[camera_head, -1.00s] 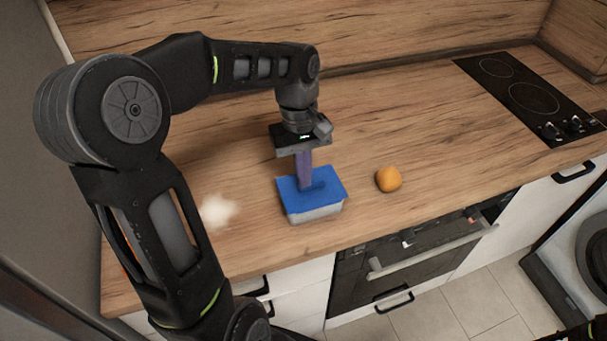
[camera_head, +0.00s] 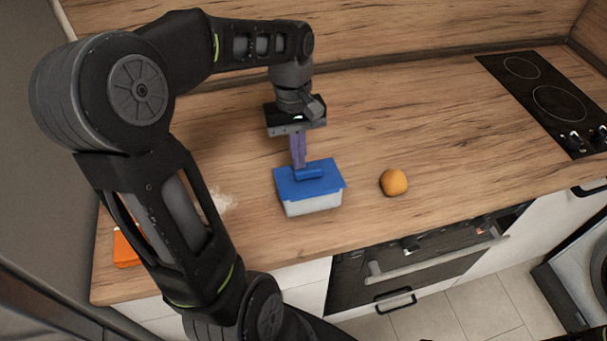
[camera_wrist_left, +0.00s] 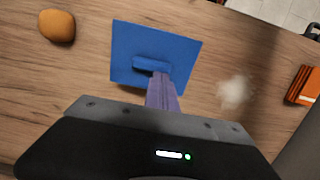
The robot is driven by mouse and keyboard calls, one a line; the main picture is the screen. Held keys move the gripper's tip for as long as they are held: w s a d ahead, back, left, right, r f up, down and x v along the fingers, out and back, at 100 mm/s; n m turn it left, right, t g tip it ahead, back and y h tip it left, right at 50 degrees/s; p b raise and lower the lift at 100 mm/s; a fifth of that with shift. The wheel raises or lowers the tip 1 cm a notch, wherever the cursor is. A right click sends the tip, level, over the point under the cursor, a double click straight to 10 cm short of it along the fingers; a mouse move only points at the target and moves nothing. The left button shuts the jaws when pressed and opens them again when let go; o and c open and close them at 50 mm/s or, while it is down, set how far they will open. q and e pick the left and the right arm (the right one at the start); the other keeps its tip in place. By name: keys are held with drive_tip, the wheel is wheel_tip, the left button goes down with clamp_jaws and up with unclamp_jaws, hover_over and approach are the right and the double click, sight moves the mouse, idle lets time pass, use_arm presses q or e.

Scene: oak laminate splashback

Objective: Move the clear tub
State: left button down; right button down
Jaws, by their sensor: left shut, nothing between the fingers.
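The clear tub (camera_head: 313,206) has a translucent whitish body and a blue lid (camera_head: 322,182) with a raised blue handle. It stands on the wooden counter, and its lid also shows in the left wrist view (camera_wrist_left: 183,52). My left gripper (camera_head: 299,166) is shut and empty, with purple fingers pointing down. Its fingertips are at the back edge of the lid's handle; I cannot tell whether they touch. In the left wrist view the fingers (camera_wrist_left: 160,80) overlap the end of the handle. My right gripper is not in view.
An orange round fruit or bun (camera_head: 393,182) lies right of the tub. A whitish blurred patch (camera_head: 222,200) is on the counter to the left. An orange object (camera_head: 125,250) is partly behind my arm. A black hob (camera_head: 545,100) is at the back right.

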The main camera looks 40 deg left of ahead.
use_arm(q)
drive_tip(key=shift+s+a+f, duration=0.25)
drive_tip(key=shift+a+f, duration=0.05)
drive_tip(key=shift+f, duration=0.2)
drive_tip(key=shift+w+a+r+p, duration=0.15)
drive_tip(key=shift+a+r+p, duration=0.05)
drive_tip(key=shift+r+p, duration=0.45)
drive_tip(key=shift+w+a+f, duration=0.1)
drive_tip(key=shift+w+a, duration=0.05)
drive_tip(key=shift+a, duration=0.05)
drive_tip(key=shift+d+r, duration=0.2)
drive_tip(key=shift+d, duration=0.05)
drive_tip(key=shift+a+r+p, duration=0.25)
drive_tip(key=shift+r+p, duration=0.05)
drive_tip(key=shift+p, duration=0.25)
drive_tip(key=w+a+b, duration=0.2)
drive_tip(key=w+a, duration=0.4)
drive_tip(key=a, duration=0.3)
drive_tip(key=shift+w+a, duration=0.35)
